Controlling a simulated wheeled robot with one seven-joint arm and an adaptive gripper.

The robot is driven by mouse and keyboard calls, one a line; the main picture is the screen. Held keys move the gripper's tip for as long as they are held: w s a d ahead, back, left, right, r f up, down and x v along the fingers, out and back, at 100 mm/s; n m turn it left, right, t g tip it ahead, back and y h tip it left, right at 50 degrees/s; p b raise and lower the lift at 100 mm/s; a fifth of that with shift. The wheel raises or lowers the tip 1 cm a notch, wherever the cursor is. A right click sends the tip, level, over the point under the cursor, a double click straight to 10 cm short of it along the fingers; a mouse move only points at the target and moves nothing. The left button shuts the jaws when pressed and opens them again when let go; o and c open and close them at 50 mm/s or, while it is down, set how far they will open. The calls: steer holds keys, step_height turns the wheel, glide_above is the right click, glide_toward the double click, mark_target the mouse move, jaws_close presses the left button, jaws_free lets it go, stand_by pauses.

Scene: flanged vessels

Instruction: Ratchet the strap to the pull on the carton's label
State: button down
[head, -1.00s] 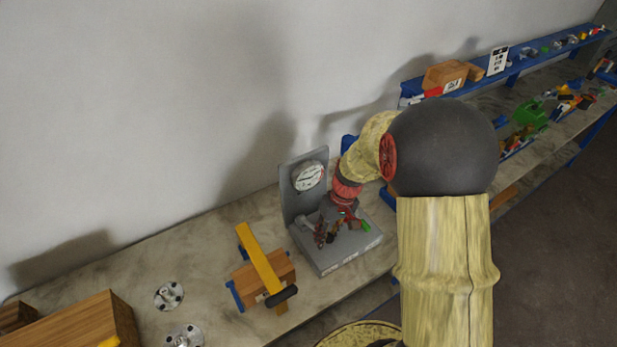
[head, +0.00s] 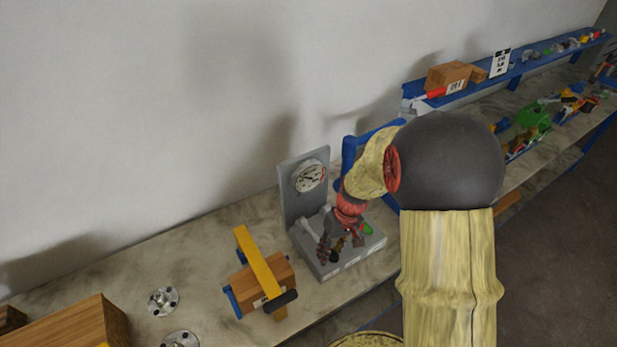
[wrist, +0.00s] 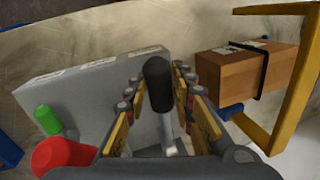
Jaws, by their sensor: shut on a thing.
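The grey tension stand (head: 304,212) has a round white dial (head: 309,175) on its upright plate; the dial's reading is too small to tell. My gripper (head: 335,248) is low over the stand's base. In the wrist view my gripper (wrist: 158,100) is shut on a lever with a black grip (wrist: 158,80), which stands up between the fingers. The brown carton (wrist: 240,78) has a black strap (wrist: 250,48) around it and a pale label (wrist: 252,43) partly under the strap. In the head view the carton (head: 281,270) sits left of the stand; the label's print is unreadable.
A yellow bar (head: 259,262) with a black end crosses over the carton. A green knob (wrist: 47,119) and red knob (wrist: 66,155) are beside my gripper. Two metal flanges (head: 164,301) and a wooden box (head: 75,325) are left. A blue shelf (head: 520,66) is at back right.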

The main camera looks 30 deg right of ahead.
steer(key=r+p, duration=0.1)
steer(key=w+r, duration=0.1)
steer(key=r, duration=0.1)
steer(key=w+r+p, duration=0.1)
steer(key=r, duration=0.1)
steer(key=shift+w+r+p, duration=0.1)
steer(key=shift+r+p, duration=0.15)
steer(key=shift+p, duration=0.05)
steer(key=shift+d+f, duration=0.1)
steer(key=shift+w+r, duration=0.2)
steer(key=shift+w, duration=0.05)
stand_by(1.2)
steer(key=c, duration=2)
jaws_free()
steer(key=shift+c, duration=0.2)
steer(key=o, duration=0.5)
steer(key=shift+s+f, duration=0.2)
steer(key=shift+s, duration=0.1)
steer(key=shift+f, duration=0.1)
